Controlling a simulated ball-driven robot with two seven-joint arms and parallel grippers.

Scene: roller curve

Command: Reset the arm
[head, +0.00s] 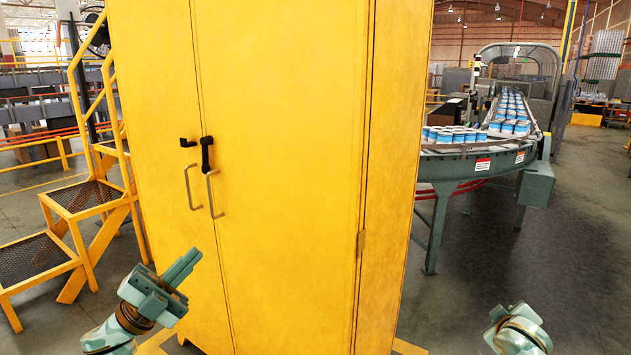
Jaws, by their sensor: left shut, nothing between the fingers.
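My left arm comes in from the lower left, and its teal gripper (183,267) is shut and empty. It points up and to the right, in front of the lower left part of a tall yellow cabinet (285,120). I cannot tell how far it is from the cabinet door. The cabinet's two doors look closed, with two metal handles (213,194) and a black latch (206,155).
Yellow steps with mesh treads (90,196) stand left of the cabinet. A curved roller conveyor (453,168) carrying many blue and white cans (510,122) runs behind it at the right. The grey floor (570,260) at the right is clear.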

